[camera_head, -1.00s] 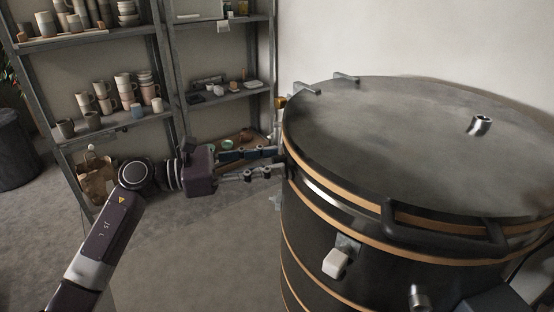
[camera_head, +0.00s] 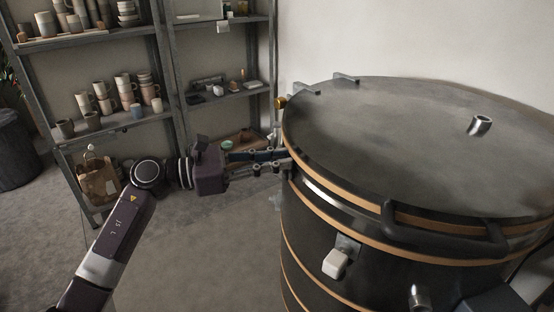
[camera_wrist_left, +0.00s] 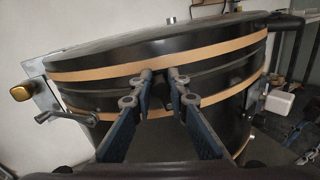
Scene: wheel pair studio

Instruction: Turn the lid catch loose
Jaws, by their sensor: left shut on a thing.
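The large round black kiln (camera_head: 330,215) with tan bands fills the right of the head view, its flat grey lid (camera_head: 400,130) down on top. My left gripper (camera_head: 287,162) reaches the kiln's left side just below the lid rim, fingers close together. In the left wrist view its fingertips (camera_wrist_left: 161,75) are against the dark kiln wall at the band, shut on a small dark part, which I take to be the lid catch. The fingers hide most of it, so its turn angle cannot be told.
A black bar handle (camera_head: 440,238) and a pale block (camera_head: 335,263) stick out of the kiln's front. A metal crank-like lever (camera_wrist_left: 65,117) and a yellow knob (camera_wrist_left: 21,92) sit left in the wrist view. Shelves (camera_head: 100,130) with mugs stand behind; the floor (camera_head: 200,260) is clear.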

